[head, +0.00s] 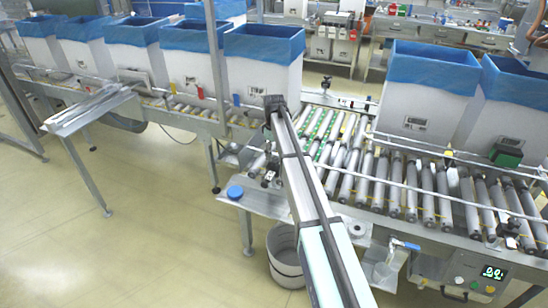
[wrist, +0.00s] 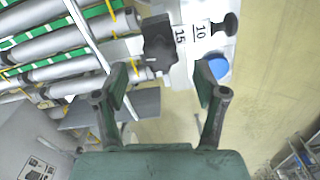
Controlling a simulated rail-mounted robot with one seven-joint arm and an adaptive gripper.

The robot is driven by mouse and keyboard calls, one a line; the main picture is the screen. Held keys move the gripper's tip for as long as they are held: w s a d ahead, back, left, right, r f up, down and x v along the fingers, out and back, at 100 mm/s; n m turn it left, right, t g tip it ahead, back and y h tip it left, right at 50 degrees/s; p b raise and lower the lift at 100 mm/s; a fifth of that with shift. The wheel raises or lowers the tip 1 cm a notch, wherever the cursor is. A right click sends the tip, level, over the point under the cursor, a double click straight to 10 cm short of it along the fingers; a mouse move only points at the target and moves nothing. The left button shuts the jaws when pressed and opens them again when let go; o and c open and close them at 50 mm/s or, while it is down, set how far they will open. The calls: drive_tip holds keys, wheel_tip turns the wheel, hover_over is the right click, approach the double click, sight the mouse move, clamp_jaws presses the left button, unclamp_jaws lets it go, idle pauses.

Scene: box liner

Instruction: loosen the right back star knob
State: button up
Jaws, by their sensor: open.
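A dark star-shaped knob (wrist: 158,45) shows in the wrist view, just beyond the gap between my fingertips, beside a white scale strip (wrist: 191,34) reading 15 and 10. A second dark knob (wrist: 230,23) sits at the far end of the strip. I cannot tell from the view which of them is the right back one. My gripper (wrist: 162,76) is open and empty, its fingers apart and not visibly touching the near knob. In the head view my arm crosses the conveyor's edge, and the knobs are too small or hidden to make out.
A blue round cap (wrist: 215,68) lies close to my right finger; it also shows in the head view (head: 235,191) on a metal side plate. Rollers (wrist: 60,65) run on the left. Blue-lined white boxes (head: 262,72) stand along the conveyor. Open floor lies in front.

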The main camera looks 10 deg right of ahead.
sight(274, 159)
wheel_tip(274, 159, up, 9)
idle(0.3)
drive_tip(key=shift+f, duration=0.1)
drive_tip(key=s+f+m, duration=0.5)
drive_tip(key=s+f, duration=1.5)
drive_tip(key=s, duration=0.1)
drive_tip(key=s+f+m+g, duration=0.1)
drive_tip(key=s+f+g, duration=0.1)
drive_tip(key=s+f, duration=0.7)
drive_tip(key=s+f+m+g, duration=0.1)
drive_tip(key=s+f, duration=0.8)
drive_tip(key=s, duration=1.4)
drive_tip(key=s+f+m+g, duration=0.2)
drive_tip(key=s+f, duration=0.6)
drive_tip(key=s, duration=0.7)
drive_tip(key=shift+s+a+f+g, duration=0.25)
drive_tip(key=shift+s+f+g, duration=0.15)
drive_tip(key=shift+g, duration=0.5)
